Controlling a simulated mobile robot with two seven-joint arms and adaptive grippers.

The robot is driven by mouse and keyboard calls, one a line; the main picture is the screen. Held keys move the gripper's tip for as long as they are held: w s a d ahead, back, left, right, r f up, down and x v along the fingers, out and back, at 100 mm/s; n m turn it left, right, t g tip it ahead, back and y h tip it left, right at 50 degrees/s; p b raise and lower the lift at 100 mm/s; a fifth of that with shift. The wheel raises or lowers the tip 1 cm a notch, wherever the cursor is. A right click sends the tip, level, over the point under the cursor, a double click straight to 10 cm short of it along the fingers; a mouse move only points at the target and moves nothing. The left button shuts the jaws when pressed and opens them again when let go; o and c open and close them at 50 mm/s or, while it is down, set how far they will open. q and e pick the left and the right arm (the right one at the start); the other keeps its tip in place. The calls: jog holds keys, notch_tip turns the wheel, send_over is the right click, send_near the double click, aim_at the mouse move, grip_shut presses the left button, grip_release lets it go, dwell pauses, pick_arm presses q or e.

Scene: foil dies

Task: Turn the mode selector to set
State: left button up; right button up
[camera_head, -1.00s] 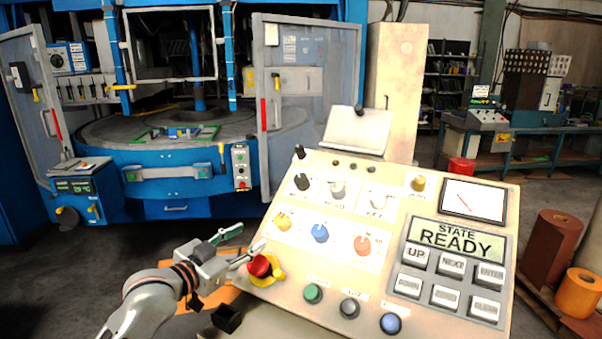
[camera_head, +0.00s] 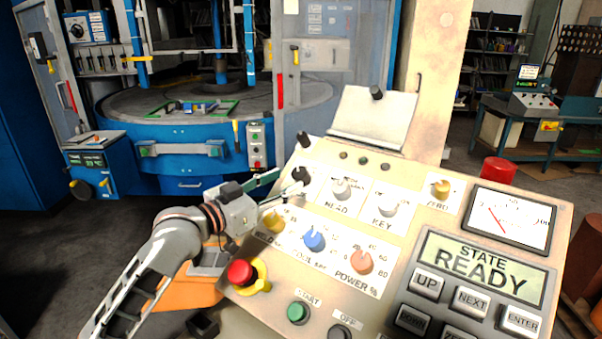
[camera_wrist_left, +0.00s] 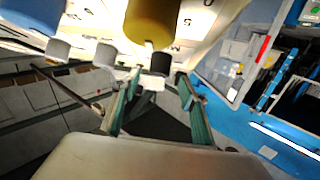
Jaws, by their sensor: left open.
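The control panel (camera_head: 405,235) carries several knobs. The black knob (camera_head: 302,178) at its upper left is likely the mode selector; its label and setting are not readable. It appears as a dark knob (camera_wrist_left: 160,64) in the left wrist view. My left gripper (camera_head: 288,183) is open, with its green-sided fingers reaching toward the black knob from the left. In the wrist view the fingertips (camera_wrist_left: 158,78) lie on either side of the knob's line of sight, with nothing held. Contact cannot be told. My right gripper is out of view.
A yellow knob (camera_head: 273,222) sits just below the fingers and looms large in the wrist view (camera_wrist_left: 150,20). Blue (camera_head: 314,238) and orange (camera_head: 361,263) knobs are to the right. The display (camera_head: 480,265) reads STATE READY.

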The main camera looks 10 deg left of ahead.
aim_at(294, 177)
pick_arm(q)
jog(key=x, duration=0.6)
jog(key=shift+c, duration=0.3)
jog(key=c, duration=1)
